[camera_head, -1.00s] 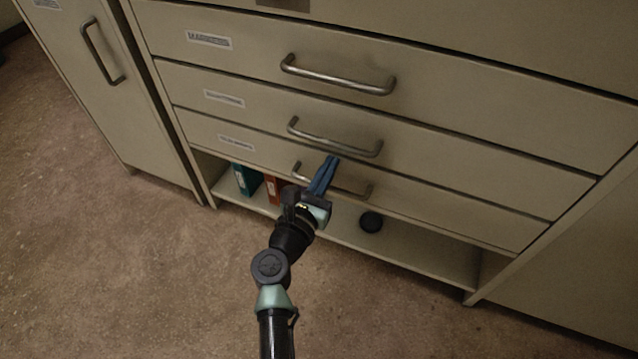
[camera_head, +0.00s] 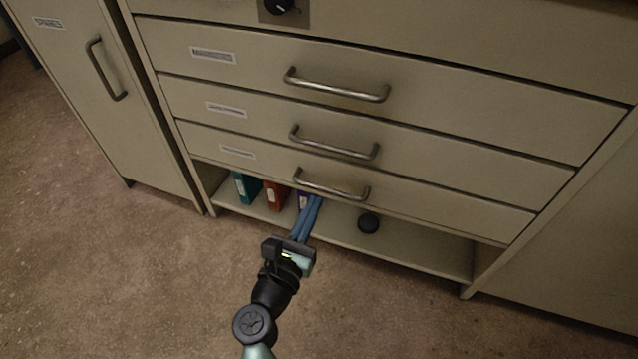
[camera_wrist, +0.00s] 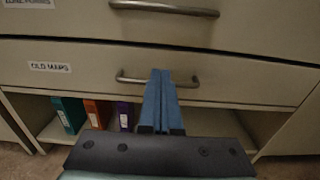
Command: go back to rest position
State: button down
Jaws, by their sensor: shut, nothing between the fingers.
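My gripper (camera_head: 313,205) has blue fingers, shut with nothing between them. In the head view it is in front of the open shelf, below the lowest drawer's handle (camera_head: 331,185). In the wrist view the fingers (camera_wrist: 161,90) point at the cabinet and cover part of that handle (camera_wrist: 135,80). Whether the fingertips touch the handle is not clear in the wrist view; in the head view they show apart from it, lower down. All three drawers look shut.
The open shelf (camera_head: 420,255) holds a teal binder (camera_head: 246,187), an orange binder (camera_head: 275,196), a purple binder (camera_head: 303,200) and a dark round object (camera_head: 368,223). A cabinet door with a handle (camera_head: 105,68) is at the left. The floor (camera_head: 110,270) in front is clear.

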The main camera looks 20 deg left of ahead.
jog(key=s, duration=0.4)
jog(key=w+r+n+t+y+p, duration=0.3)
jog(key=r+n, duration=0.8)
jog(key=r, duration=1.1)
jog(key=r+n+t+y+p, duration=0.45)
jog(key=r+n, duration=0.65)
jog(key=r, duration=1.2)
jog(key=s+d+r+n+t+h+p, duration=0.1)
jog(key=s+d+r+n+h+p, duration=0.25)
jog(key=r, duration=0.55)
jog(key=s+d+r+n+p, duration=0.25)
jog(key=d+r+n, duration=0.3)
jog(key=r, duration=0.35)
jog(key=s+d+r+n+t+h+p, duration=0.1)
jog(key=s+d+r+n+h+p, duration=0.25)
jog(key=r, duration=0.55)
notch_tip(320, 180, up, 37)
jog(key=d+n+p, duration=0.1)
jog(key=n+p, duration=0.1)
jog(key=p, duration=3.4)
jog(key=shift+s+d+r+p, duration=0.15)
jog(key=shift+s+d+p, duration=0.05)
jog(key=shift+s+p, duration=0.15)
jog(key=c, duration=1.6)
grip_release()
